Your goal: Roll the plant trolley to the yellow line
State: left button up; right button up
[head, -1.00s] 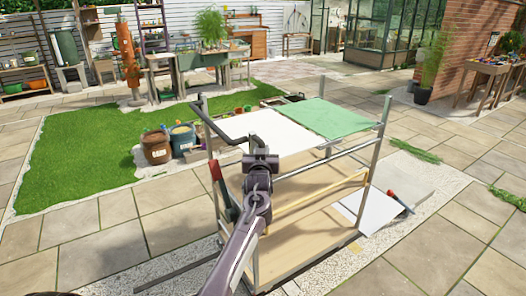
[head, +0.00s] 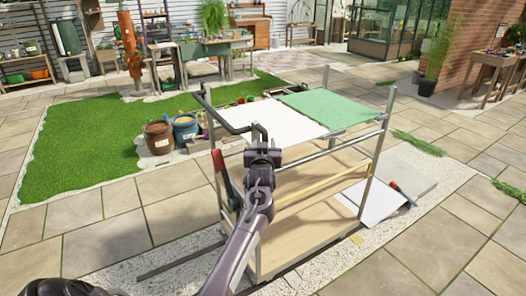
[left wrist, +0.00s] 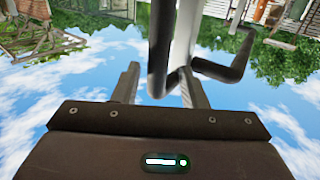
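The plant trolley is a grey metal frame (head: 371,175) with a white and a green top panel and a pale wooden lower shelf (head: 310,232). It stands upright on a pale gravel strip. A dark bent handle (head: 228,127) sticks out at its left end. My left gripper (head: 262,150) is at the handle's near end. In the left wrist view my left gripper (left wrist: 160,88) has its fingers apart, with a dark handle bar (left wrist: 158,45) between them and a gap at the left finger. A small yellow patch (head: 357,238) lies beside the trolley; I cannot tell if it is the line. My right gripper is out of view.
A white board (head: 370,200) and a red-handled tool (head: 402,192) lie right of the trolley. A brown tub (head: 158,139) and a blue tub (head: 185,130) stand left behind it by the lawn (head: 95,160). Paving at the lower left and right is clear.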

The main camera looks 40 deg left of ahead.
pick_arm(q)
jog(key=shift+b+v, duration=0.45)
jog(key=shift+v, duration=2.35)
